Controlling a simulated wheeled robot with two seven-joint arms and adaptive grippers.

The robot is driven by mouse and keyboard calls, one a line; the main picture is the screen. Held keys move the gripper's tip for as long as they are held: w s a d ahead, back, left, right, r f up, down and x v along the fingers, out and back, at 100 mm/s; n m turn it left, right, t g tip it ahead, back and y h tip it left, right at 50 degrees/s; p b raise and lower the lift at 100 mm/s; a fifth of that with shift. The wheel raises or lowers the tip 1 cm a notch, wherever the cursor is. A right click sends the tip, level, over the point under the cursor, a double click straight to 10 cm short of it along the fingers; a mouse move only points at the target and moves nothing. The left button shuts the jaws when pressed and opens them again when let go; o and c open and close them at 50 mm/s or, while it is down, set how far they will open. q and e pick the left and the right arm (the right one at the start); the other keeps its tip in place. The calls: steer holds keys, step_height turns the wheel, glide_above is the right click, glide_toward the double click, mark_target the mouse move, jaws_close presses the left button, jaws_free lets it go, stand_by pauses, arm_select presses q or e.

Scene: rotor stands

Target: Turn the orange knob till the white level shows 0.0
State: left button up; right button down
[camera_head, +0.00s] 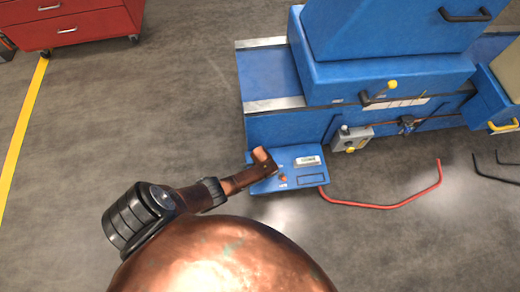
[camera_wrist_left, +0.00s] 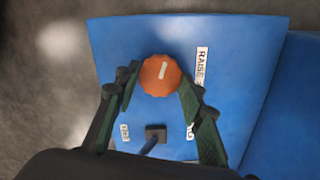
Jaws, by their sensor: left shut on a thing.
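The orange knob (camera_wrist_left: 160,75) is on a blue panel (camera_wrist_left: 235,75) and has a white mark on its top. In the head view the knob (camera_head: 283,178) is a small orange spot beside my left gripper (camera_head: 265,161). In the left wrist view the fingers of my left gripper (camera_wrist_left: 158,84) are on either side of the knob, shut on it. The white level (camera_head: 307,161) is on the same panel, to the right of the knob; its reading is too small to make out. My right gripper is not in view.
A "RAISE" label (camera_wrist_left: 202,62) and a dark square part (camera_wrist_left: 155,133) are near the knob. A large blue machine (camera_head: 350,80) stands behind the panel. A bent red bar (camera_head: 385,206) extends right. A red cabinet (camera_head: 75,22) stands far left. The floor between is clear.

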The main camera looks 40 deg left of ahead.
arm_select(q)
steer(key=shift+w+a+m, duration=0.1)
steer(key=shift+a+m, duration=0.05)
steer(key=shift+m, duration=1.05)
steer(key=o, duration=1.2)
steer(key=shift+c, duration=0.2)
step_height(320, 180, up, 12)
